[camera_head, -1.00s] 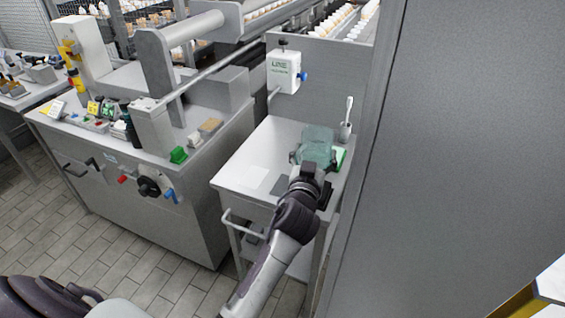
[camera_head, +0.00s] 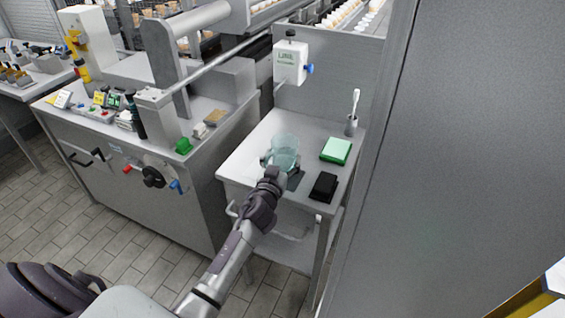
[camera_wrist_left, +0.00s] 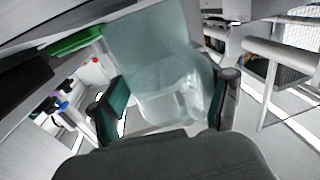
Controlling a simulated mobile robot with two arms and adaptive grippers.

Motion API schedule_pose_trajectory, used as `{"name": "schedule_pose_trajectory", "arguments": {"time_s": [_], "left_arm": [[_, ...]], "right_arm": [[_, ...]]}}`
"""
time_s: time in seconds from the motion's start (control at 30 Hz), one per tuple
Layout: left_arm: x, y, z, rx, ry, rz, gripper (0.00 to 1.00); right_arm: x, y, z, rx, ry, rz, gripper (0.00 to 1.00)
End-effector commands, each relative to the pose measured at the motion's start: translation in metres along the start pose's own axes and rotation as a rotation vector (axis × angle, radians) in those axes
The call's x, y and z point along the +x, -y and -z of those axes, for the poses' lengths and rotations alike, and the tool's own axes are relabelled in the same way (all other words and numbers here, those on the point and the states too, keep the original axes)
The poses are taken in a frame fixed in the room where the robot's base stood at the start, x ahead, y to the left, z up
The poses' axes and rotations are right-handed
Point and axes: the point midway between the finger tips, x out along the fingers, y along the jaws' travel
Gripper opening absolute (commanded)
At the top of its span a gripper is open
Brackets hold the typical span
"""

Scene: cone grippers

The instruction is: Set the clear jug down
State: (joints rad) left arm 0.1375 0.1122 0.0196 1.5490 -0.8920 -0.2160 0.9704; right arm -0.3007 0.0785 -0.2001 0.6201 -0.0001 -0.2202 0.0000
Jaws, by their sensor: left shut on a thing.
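The clear jug (camera_head: 285,150) is a pale teal see-through vessel over the left part of the small grey side table (camera_head: 246,152). My left gripper (camera_head: 280,163) is shut on it, with one finger on each side. In the left wrist view the jug (camera_wrist_left: 150,45) fills the middle between the two fingers of the left gripper (camera_wrist_left: 170,105), and it looks tilted in that picture. I cannot tell whether its base touches the table. My right gripper is not in view.
On the table's right side are a green pad (camera_head: 336,150), a black block (camera_head: 324,187) and a cup with a brush (camera_head: 351,124). A dispenser (camera_head: 290,62) is on the wall behind. A tall grey panel (camera_head: 460,150) bounds the right. The table's back middle is clear.

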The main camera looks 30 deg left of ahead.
Motion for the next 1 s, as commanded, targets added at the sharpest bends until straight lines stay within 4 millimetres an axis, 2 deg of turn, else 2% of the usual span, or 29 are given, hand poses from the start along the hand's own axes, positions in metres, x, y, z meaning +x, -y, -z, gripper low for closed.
{"name": "schedule_pose_trajectory", "arguments": {"time_s": [0.07,0.43,0.47,0.6,1.0], "left_arm": [[0.0003,-0.0003,-0.0055,-0.001,-0.003,-0.001,0.30],[0.0001,-0.0005,-0.0091,0.000,-0.003,-0.001,0.30],[-0.0001,-0.0004,-0.0101,0.000,-0.001,-0.001,0.79],[-0.0002,-0.0004,-0.0090,0.000,0.000,-0.001,1.00],[-0.0001,-0.0003,-0.0033,0.000,-0.001,-0.001,1.00]], "right_arm": [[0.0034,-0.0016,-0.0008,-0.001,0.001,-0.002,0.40],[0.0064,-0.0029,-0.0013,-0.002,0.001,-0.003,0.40],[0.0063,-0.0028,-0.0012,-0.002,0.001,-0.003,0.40],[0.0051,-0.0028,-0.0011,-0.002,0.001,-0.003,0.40],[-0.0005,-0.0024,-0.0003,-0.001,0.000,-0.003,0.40]]}}
